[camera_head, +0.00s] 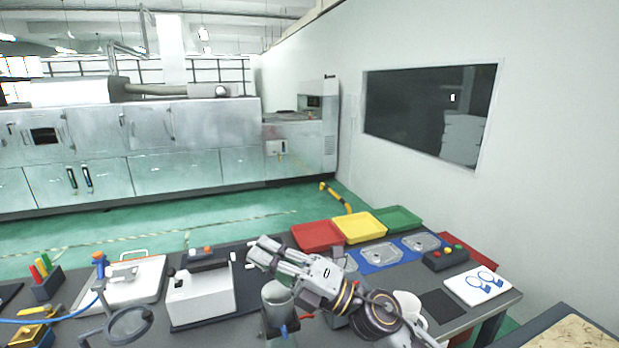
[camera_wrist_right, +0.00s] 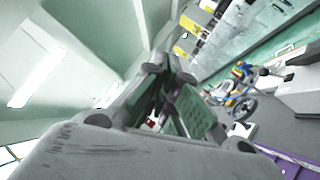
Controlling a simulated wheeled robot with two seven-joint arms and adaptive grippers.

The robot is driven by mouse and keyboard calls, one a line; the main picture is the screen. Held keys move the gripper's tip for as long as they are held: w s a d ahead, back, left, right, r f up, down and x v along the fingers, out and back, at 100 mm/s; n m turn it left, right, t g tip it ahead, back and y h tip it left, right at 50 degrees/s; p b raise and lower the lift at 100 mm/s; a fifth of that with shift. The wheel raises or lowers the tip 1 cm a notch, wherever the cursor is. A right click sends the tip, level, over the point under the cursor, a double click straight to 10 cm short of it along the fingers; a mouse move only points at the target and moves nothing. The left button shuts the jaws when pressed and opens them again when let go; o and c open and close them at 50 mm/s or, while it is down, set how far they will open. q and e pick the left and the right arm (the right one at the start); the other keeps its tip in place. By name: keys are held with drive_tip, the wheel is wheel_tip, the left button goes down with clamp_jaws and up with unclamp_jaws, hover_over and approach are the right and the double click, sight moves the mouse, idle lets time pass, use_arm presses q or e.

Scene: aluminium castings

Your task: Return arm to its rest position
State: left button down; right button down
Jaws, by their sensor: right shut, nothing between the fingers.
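My right gripper (camera_head: 262,252) shows in the head view above the middle of the workbench, its arm coming in from the lower right. Its fingers point to the left and are shut with nothing between them. In the right wrist view the gripper's fingers (camera_wrist_right: 170,105) fill the middle, with the ceiling and a wall behind them. My left gripper does not show in either view.
A dark workbench (camera_head: 255,325) holds a white box-shaped device (camera_head: 201,298) left of the gripper. Red (camera_head: 318,236), yellow (camera_head: 358,228) and green (camera_head: 398,220) trays stand along its back edge. A magnifier (camera_head: 130,325) and colored holders stand at the left.

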drive_tip(key=w+d+f+m+t+h, duration=0.1)
drive_tip(key=w+d+m+t+h, duration=0.35)
drive_tip(key=d+m+t, duration=0.35)
drive_tip(key=w+d+f+m+t+h, duration=0.25)
drive_tip(key=m+t+h, duration=0.3)
drive_tip(key=m, duration=0.45)
drive_tip(key=s+d+f+m+g+h, duration=0.1)
drive_tip(key=d+f+m+g+h, duration=0.2)
drive_tip(key=d+f+m+h, duration=0.5)
drive_tip(key=d+f+m+g+h, duration=0.35)
drive_tip(key=d+f, duration=0.35)
drive_tip(key=f, duration=0.4)
drive_tip(key=s+d+f+m+g, duration=0.2)
drive_tip(key=s+f+g, duration=0.3)
drive_tip(key=s+f, duration=0.45)
drive_tip(key=s+d+f+m+g, duration=0.25)
drive_tip(key=s+f+g, duration=0.35)
drive_tip(key=s, duration=0.6)
wheel_tip(320, 180, down, 33)
drive_tip(key=s+n, duration=0.1)
drive_tip(key=s, duration=0.1)
drive_tip(key=s+d+f, duration=0.2)
drive_tip(key=s+f, duration=0.8)
drive_tip(key=s, duration=0.1)
drive_tip(key=s+d+f+g, duration=0.1)
drive_tip(key=s+d+f, duration=0.1)
drive_tip(key=s+f, duration=0.9)
drive_tip(key=shift+s+d+g, duration=0.25)
drive_tip(key=shift+d+g, duration=0.05)
